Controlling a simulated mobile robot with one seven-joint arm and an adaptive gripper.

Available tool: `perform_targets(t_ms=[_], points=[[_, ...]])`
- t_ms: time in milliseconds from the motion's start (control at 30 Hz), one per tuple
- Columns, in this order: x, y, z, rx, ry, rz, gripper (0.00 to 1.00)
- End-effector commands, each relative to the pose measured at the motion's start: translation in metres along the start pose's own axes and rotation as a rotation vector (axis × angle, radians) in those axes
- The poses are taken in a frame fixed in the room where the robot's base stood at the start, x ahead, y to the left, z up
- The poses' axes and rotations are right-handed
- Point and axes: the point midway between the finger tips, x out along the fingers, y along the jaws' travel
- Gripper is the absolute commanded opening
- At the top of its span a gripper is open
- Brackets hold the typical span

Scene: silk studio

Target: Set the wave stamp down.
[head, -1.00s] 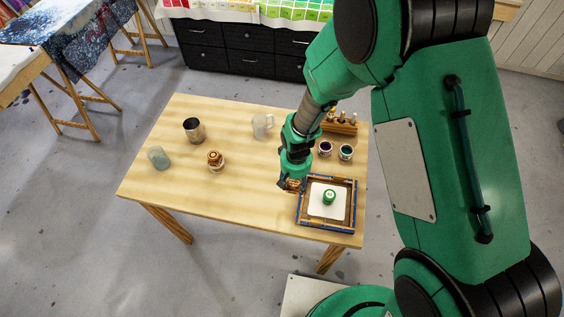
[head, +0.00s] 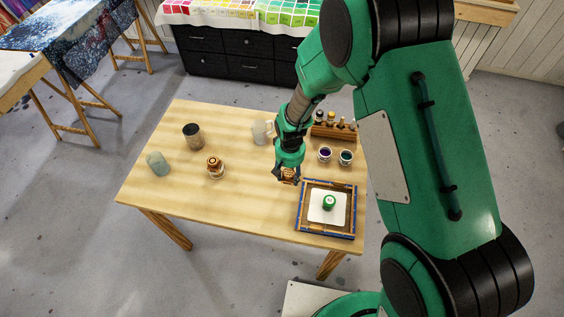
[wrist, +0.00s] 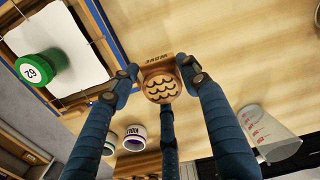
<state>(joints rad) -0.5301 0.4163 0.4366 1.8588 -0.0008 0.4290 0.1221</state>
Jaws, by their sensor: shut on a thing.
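The wave stamp (wrist: 160,84) is a brown wooden block with wavy lines on its round face and the word "WAVE" on its side. My gripper (head: 287,175) is shut on it, with its blue fingers around it in the wrist view. In the head view the stamp (head: 290,177) shows as a small brown thing at the fingertips, just left of the framed tray. The table (head: 220,120) lies under it. Whether the stamp touches the tabletop is hard to tell.
A blue-edged wooden frame (head: 301,212) holds a white sheet with a green-topped jar (head: 329,202). Two dye cups (head: 325,154) and a bottle rack (head: 333,131) stand behind. The table's front middle is clear.

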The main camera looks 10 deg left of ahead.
Motion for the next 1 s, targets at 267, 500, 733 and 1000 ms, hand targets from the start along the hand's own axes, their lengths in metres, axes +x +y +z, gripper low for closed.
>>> perform_targets(t_ms=[267, 500, 733, 1000], points=[[0.006, -0.005, -0.052, 0.000, 0.000, 0.000, 0.11], [0.008, -0.008, -0.083, 0.000, 0.000, 0.000, 0.11], [0.009, -0.009, -0.090, 0.000, 0.000, 0.000, 0.11], [0.010, -0.009, -0.090, 0.000, 0.000, 0.000, 0.11]])
